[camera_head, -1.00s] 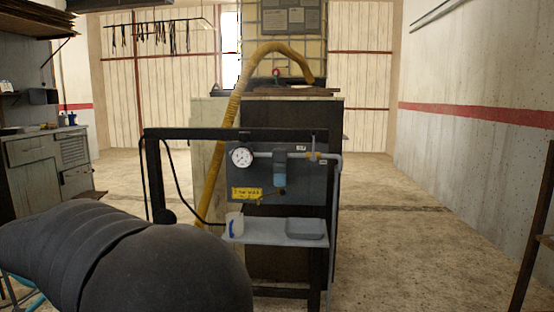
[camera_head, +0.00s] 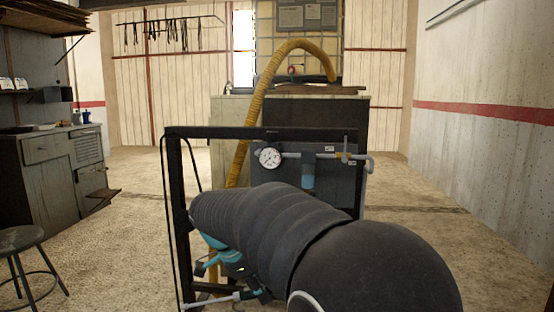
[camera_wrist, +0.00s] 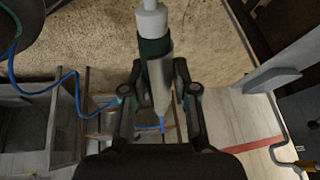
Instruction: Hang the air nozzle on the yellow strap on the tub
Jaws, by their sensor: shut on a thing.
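The air nozzle (camera_wrist: 155,65) is a pale grey cylinder with a dark green band and a tapering tip. My gripper (camera_wrist: 157,105) is shut around it, with a finger on each side. In the head view the nozzle (camera_head: 212,302) lies low, near the left post of the pipe stand, and my gripper (camera_head: 254,294) is partly behind my arm. A grey tub-like tray (camera_wrist: 272,81) shows at the right of the wrist view, apart from the nozzle. I cannot make out a yellow strap. My arm hides the stand's lower shelf in the head view.
The dark stand (camera_head: 175,210) carries a gauge (camera_head: 269,158) and pipes. A yellow hose (camera_head: 250,115) arches behind it. A blue hose (camera_wrist: 62,78) curls left in the wrist view. A stool (camera_head: 22,240) stands at the left; open floor lies right.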

